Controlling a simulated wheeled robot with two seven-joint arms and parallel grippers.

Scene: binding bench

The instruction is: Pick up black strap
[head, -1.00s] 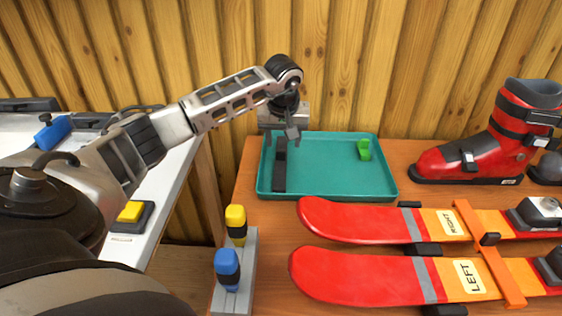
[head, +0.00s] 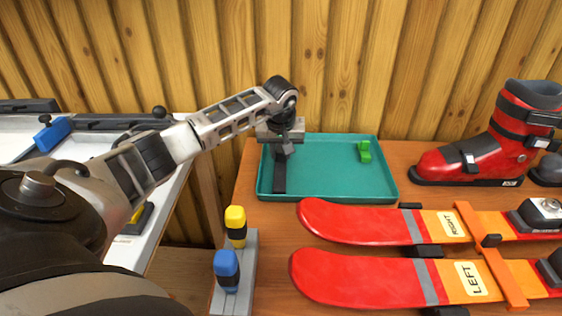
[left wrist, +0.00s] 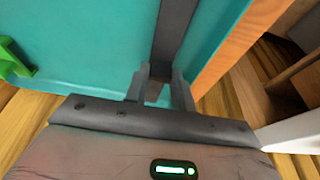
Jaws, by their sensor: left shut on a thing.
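The black strap (head: 280,178) lies lengthwise along the left side of the teal tray (head: 345,190). My left gripper (head: 282,150) is down at the strap's far end, shut on it. In the left wrist view the strap (left wrist: 176,28) runs away from between the two fingers (left wrist: 160,88), along the teal tray floor (left wrist: 90,45). The part of the strap between the fingers is partly hidden. The strap still appears to lie in the tray. My right gripper is not in view.
A green clip (head: 364,152) is in the tray's right part. Red skis (head: 360,275) and a red boot (head: 490,150) are to the right. A grey holder (head: 248,275) with yellow and blue handles stands in front. A wooden wall is close behind the tray.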

